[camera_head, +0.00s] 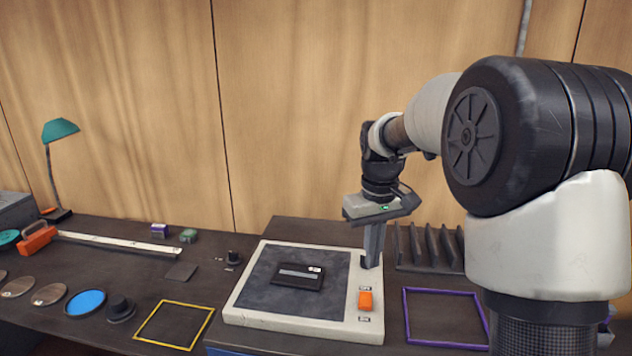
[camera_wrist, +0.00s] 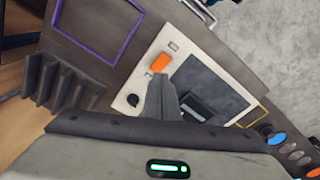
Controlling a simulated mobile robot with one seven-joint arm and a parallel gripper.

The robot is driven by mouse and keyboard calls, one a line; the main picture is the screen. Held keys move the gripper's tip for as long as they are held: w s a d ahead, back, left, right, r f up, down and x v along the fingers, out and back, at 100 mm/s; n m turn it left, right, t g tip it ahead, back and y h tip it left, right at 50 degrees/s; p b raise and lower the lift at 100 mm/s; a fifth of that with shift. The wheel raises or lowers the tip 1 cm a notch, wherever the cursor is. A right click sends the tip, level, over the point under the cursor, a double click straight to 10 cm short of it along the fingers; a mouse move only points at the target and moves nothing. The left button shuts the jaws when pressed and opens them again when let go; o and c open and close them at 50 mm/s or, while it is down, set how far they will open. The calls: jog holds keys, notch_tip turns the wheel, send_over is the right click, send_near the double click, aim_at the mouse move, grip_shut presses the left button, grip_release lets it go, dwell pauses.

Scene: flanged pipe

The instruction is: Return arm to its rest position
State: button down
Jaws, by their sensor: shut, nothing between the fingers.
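My gripper (camera_head: 372,262) points down above the right strip of a cream-framed panel (camera_head: 300,328) with a dark grey inset. Its fingers are together and empty; they also show in the wrist view (camera_wrist: 161,80). In the head view the fingertips end close to a dark knob (camera_head: 364,262) and partly cover it; I cannot tell if they touch. In the wrist view the knob (camera_wrist: 132,100) stands apart from the fingers. An orange switch (camera_head: 365,301) is on the same strip, below the knob. A flat black device (camera_head: 298,276) lies on the inset.
A dark ribbed rack (camera_head: 430,247) stands right of the gripper. A purple frame (camera_head: 446,318) and a yellow frame (camera_head: 174,325) mark the bench.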

jog(key=s+r+m+t, duration=0.25)
jog(key=s+r, duration=0.55)
jog(key=s, duration=0.7)
jog(key=s+f+t, duration=0.1)
jog(key=s+t, duration=0.1)
jog(key=s, duration=0.9)
jog(key=shift+f+m, duration=0.2)
jog(key=shift+m, duration=0.25)
